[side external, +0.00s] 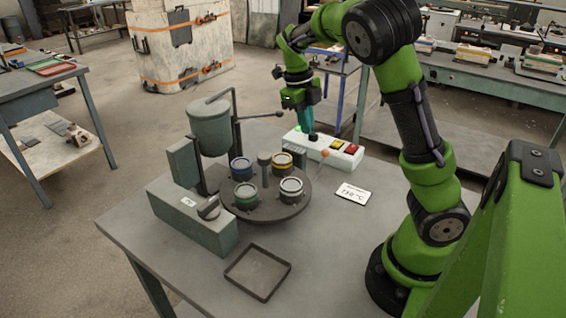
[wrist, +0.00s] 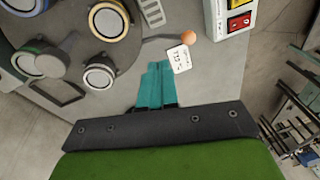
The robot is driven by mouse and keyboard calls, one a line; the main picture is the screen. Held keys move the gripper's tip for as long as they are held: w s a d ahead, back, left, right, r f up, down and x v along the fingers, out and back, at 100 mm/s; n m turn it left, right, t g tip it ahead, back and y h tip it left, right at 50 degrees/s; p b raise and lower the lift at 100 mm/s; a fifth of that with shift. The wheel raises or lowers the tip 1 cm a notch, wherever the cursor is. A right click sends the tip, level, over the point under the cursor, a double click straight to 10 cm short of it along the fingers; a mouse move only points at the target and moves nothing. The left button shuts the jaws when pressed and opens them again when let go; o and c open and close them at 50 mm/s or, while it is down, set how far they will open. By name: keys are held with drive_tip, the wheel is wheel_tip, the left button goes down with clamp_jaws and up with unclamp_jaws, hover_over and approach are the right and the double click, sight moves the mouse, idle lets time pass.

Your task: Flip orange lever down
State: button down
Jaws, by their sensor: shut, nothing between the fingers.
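The orange lever is a thin dark rod ending in an orange ball (side external: 325,153), at the turntable's right edge in the side view. In the wrist view the orange ball (wrist: 187,38) is right of and above my fingertips, with its rod running left to the turntable. My gripper (side external: 311,134) points down with its teal fingers shut and empty, in front of or over the white button box. In the wrist view the closed fingers (wrist: 158,66) appear apart from the ball. Their height above the table is hard to judge.
A round grey turntable (side external: 275,217) carries several ringed cups. A white button box (side external: 315,142) stands behind the lever. A temperature card (side external: 352,192) lies to the right. A grey-green pot (side external: 210,130) stands left; a flat tray (side external: 258,273) lies in front.

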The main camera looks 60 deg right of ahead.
drive_tip(key=m, duration=0.1)
drive_tip(key=d+m+h, duration=0.1)
drive_tip(key=shift+w+d+r+m, duration=0.1)
drive_tip(key=shift+w+r+m, duration=0.2)
drive_tip(key=shift+w+r, duration=0.1)
drive_tip(key=x, duration=1)
drive_tip(key=shift+s, duration=0.2)
drive_tip(key=shift+d, duration=0.1)
